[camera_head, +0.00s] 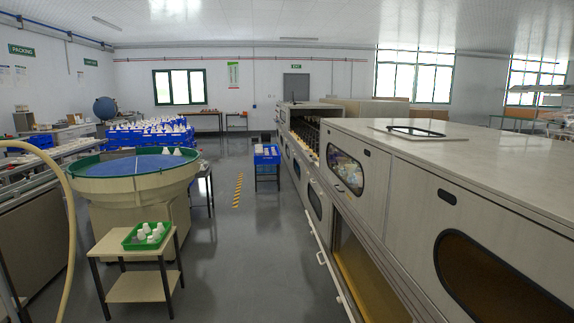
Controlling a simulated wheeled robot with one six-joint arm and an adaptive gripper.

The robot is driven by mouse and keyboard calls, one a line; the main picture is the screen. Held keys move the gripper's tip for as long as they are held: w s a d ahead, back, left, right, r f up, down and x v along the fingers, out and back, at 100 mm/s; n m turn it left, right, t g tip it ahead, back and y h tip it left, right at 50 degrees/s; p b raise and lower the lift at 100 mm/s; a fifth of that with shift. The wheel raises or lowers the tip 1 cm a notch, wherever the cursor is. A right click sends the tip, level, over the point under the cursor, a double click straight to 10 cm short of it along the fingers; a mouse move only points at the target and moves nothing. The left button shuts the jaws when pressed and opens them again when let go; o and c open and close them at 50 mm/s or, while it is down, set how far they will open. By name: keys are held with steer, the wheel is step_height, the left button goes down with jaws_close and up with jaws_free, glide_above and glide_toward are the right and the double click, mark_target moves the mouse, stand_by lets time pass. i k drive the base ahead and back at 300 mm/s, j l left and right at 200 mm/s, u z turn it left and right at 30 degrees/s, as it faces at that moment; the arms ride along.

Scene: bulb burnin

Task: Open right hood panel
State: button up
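A long beige machine with hood panels runs along the right side of the head view. The nearest side hood panel (405,205) at the lower right has a dark slot grip and a dark-rimmed, amber-tinted oval window; it looks shut and is cut off by the picture edge. The panel beyond it (372,190) also has a slot grip and an oval window, and looks shut. I cannot tell for sure which one is the right hood panel. On the flat top lies a plate with a dark-rimmed window (415,132). My gripper is not in view.
Farther along, the machine's top is open. White handles (321,258) stick out low on its side. A round feeder bowl (95,190) and a small table (140,287) with a green crate (133,245) stand left. The grey floor (245,255) between is clear.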

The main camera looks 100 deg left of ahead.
mark_target(375, 163)
steer(key=u, duration=0.9)
steer(key=i+u, duration=0.1)
steer(key=u, duration=1.25)
steer(key=i+l+u, duration=0.1)
steer(key=u, duration=0.75)
steer(key=i+j, duration=0.3)
steer(key=i, duration=0.2)
steer(key=i+j, duration=0.3)
steer(key=i, duration=0.25)
steer(key=i+j, duration=0.35)
steer(key=i, duration=0.15)
steer(key=i+j, duration=0.3)
steer(key=i, duration=0.25)
steer(key=i+j, duration=0.3)
steer(key=i, duration=0.2)
steer(key=i+j+z, duration=0.1)
steer(key=i+j, duration=0.2)
steer(key=i, duration=0.25)
